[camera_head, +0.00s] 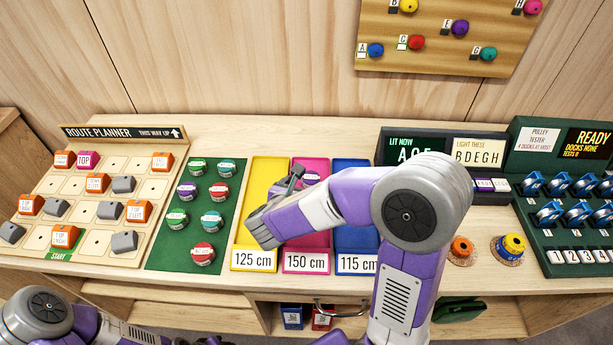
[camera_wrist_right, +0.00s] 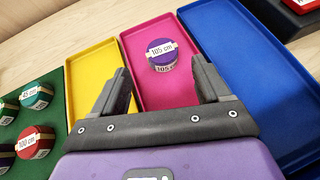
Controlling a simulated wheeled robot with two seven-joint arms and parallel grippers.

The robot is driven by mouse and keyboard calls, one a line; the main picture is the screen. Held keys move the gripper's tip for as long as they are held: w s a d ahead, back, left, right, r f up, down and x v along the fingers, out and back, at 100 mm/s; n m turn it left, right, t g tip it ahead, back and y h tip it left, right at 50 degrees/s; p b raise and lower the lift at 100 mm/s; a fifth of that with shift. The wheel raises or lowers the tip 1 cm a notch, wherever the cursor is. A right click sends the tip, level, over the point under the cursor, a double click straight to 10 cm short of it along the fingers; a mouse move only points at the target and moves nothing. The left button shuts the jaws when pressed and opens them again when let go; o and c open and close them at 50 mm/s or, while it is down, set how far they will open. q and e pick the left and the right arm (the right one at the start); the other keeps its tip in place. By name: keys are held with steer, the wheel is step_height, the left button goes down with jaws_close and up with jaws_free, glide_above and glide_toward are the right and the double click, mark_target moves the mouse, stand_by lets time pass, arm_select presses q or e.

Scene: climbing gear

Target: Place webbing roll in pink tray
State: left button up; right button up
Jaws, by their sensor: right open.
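A purple webbing roll with a white "105 cm" band (camera_wrist_right: 162,54) sits in the pink tray (camera_wrist_right: 170,92), toward its far end. In the head view, the roll (camera_head: 310,178) is partly hidden behind my right gripper, and the pink tray (camera_head: 307,241) carries a "150 cm" label. My right gripper (camera_wrist_right: 160,72) is open and empty above the tray, its fingers on either side of the roll in the wrist view and apart from it. It also shows in the head view (camera_head: 290,188). My left arm shows only at the bottom left; its gripper is not clearly seen.
A yellow tray (camera_head: 267,168) and a blue tray (camera_head: 350,165) flank the pink one; both look empty where visible. A green mat (camera_head: 180,255) holds several rolls at the left. A route planner board (camera_head: 90,245) stands further left, lit panels and pulleys at the right.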

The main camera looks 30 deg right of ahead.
steer(key=p+v, duration=0.1)
steer(key=v, duration=0.4)
steer(key=shift+a, duration=0.1)
